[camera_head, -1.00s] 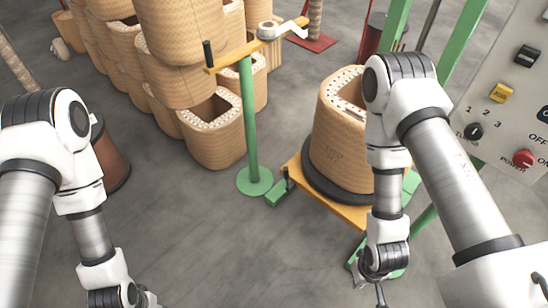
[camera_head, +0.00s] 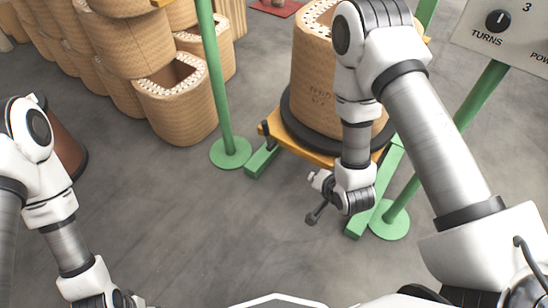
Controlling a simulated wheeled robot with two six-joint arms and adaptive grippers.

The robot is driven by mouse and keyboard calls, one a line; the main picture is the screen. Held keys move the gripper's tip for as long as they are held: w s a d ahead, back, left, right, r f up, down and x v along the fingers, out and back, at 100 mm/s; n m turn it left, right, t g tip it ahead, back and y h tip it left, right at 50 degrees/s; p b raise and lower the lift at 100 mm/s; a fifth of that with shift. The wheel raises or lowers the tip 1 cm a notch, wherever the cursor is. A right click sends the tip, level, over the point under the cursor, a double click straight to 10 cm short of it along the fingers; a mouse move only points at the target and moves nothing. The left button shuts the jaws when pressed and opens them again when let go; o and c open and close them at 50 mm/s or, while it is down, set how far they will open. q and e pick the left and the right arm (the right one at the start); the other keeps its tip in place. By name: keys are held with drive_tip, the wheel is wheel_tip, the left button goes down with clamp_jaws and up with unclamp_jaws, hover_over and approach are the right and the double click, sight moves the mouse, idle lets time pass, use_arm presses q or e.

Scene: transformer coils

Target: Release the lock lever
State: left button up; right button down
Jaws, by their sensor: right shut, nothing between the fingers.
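The lock lever cannot be picked out for certain. A small black handle (camera_head: 264,129) stands at the left corner of the orange platform (camera_head: 303,148), on the green-footed stand. A tan coil (camera_head: 312,85) rests on a black ring (camera_head: 303,130) on that platform. My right gripper (camera_head: 313,216) is in front of the stand, below and right of the black handle and apart from it. Its dark fingers are shut and empty, pointing down and left. My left gripper (camera_head: 135,300) is at the bottom left edge, mostly cut off, far from the stand.
A green post (camera_head: 218,90) with a round foot stands left of the platform. Stacked tan coils (camera_head: 178,105) fill the back left. A control panel (camera_head: 505,25) is at the upper right, above a slanting green leg (camera_head: 480,95). The grey floor (camera_head: 220,235) in front is clear.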

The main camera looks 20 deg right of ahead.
drive_tip(key=w+f+m+t+b, duration=0.4)
drive_tip(key=w+f+b, duration=0.25)
drive_tip(key=b, duration=0.25)
drive_tip(key=m+t+b, duration=0.3)
drive_tip(key=t+b, duration=0.1)
drive_tip(key=b, duration=0.6)
approach(269, 133)
drive_tip(key=w+d+r, duration=0.2)
drive_tip(key=w+d, duration=0.2)
use_arm(q)
wheel_tip(269, 133, down, 25)
drive_tip(key=b, duration=0.1)
drive_tip(key=shift+b, duration=0.35)
use_arm(e)
drive_tip(key=shift+y, duration=0.4)
drive_tip(key=w+a, duration=0.3)
drive_tip(key=shift+w+f, duration=0.25)
drive_tip(key=shift+f, duration=0.1)
use_arm(q)
drive_tip(key=shift+w+r, duration=0.1)
